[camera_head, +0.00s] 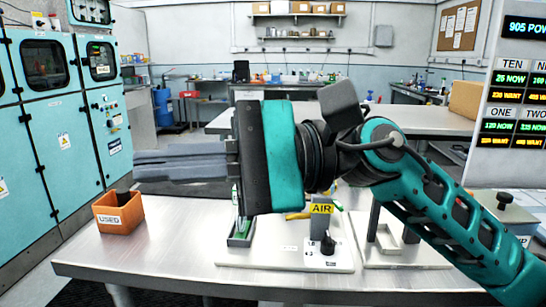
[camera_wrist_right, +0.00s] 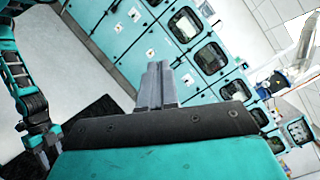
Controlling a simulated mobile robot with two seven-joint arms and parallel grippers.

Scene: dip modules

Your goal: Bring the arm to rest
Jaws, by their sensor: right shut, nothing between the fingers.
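My right gripper (camera_head: 150,166) is raised in front of the bench in the head view, with its arm coming in from the right. Its fingers point left and lie together, shut and empty. In the wrist view the closed fingers (camera_wrist_right: 155,85) point toward the teal cabinets, with nothing between them. My right arm (camera_head: 440,205) is bent and stretches down to the lower right. My left gripper does not show in the head view. A teal arm link of mine shows at the left edge of the wrist view.
Teal cabinets (camera_head: 55,130) stand at the left. A number display (camera_head: 515,100) is at the right.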

